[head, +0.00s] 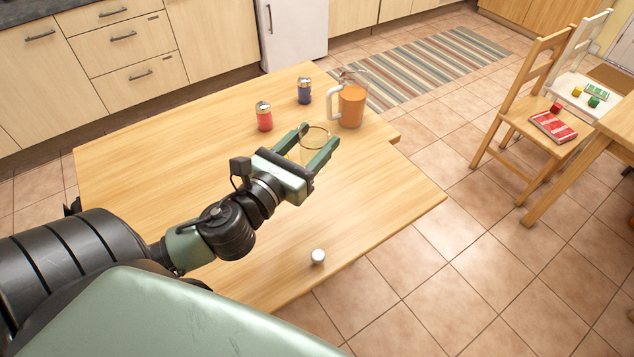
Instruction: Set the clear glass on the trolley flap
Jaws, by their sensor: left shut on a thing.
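The clear glass (314,138) is between the two fingers of my left gripper (317,145). The gripper is shut on it, and the fingers hide part of its sides. Its round rim shows above the fingers. The glass is over the wooden top (200,160); I cannot tell whether its base touches the wood. The top has a step in its right edge, and a bare part (385,195) reaches out to a corner below that step. I cannot tell for sure which part is the trolley flap. My right gripper is not in view.
A jug of orange drink (351,105) stands close beyond the glass, beside a blue shaker (304,91) and a red shaker (264,117). A small white-topped item (318,256) stands near the front edge. The wood between it and the right corner is clear.

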